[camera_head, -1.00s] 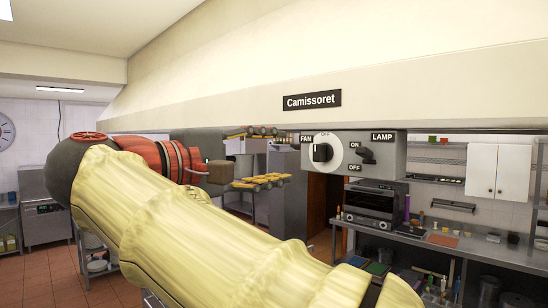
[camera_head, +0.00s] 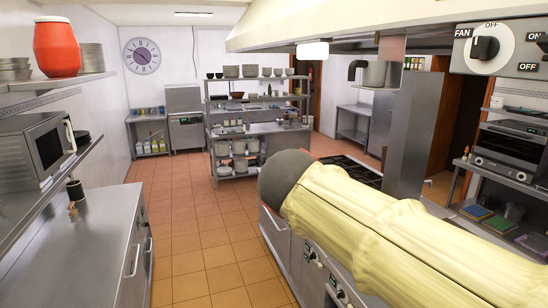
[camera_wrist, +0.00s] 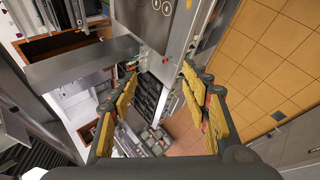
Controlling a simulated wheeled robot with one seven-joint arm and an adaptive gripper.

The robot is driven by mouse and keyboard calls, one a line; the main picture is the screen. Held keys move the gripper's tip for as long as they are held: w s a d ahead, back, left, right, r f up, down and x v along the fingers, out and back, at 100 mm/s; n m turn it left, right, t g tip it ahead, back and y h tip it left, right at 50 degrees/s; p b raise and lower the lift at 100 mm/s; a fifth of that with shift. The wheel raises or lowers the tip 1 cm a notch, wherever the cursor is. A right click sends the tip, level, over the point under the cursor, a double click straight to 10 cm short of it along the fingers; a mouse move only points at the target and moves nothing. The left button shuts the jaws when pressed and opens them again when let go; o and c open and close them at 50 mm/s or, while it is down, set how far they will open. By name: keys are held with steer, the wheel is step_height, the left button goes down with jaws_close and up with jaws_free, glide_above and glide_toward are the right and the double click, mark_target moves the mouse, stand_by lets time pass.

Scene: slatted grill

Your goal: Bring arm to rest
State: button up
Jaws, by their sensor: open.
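My arm, in a pale yellow cover, reaches from the lower right to the middle of the head view, with a dark rounded joint at its far end. My gripper is hidden in the head view. In the wrist view my gripper (camera_wrist: 160,76) is open, its yellow-padded fingers spread apart with nothing between them. A dark slatted grill (camera_head: 348,170) lies in the counter behind my arm in the head view, partly covered by it.
A steel counter (camera_head: 80,245) with a microwave (camera_head: 35,150) above stands at the left. The tiled floor aisle (camera_head: 205,235) is clear. A shelf rack (camera_head: 255,115) stands at the back. The hood's fan switch panel (camera_head: 500,45) is at the upper right.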

steer(key=s+d+f+m+y+b, duration=0.1)
steer(key=s+f+b, duration=0.5)
steer(key=f, duration=0.9)
steer(key=s+d+f+m+g+y+b, duration=0.1)
steer(key=s+f+m+y+b, duration=0.2)
steer(key=s+f+b, duration=0.4)
steer(key=s+d+f+m+y+b, duration=0.2)
steer(key=s+f+m+b, duration=0.2)
steer(key=f, duration=2)
steer(key=shift+s+f+g+b, duration=0.35)
steer(key=shift+s+b, duration=1.1)
steer(key=shift+b, duration=2.85)
steer(key=shift+d+r, duration=0.1)
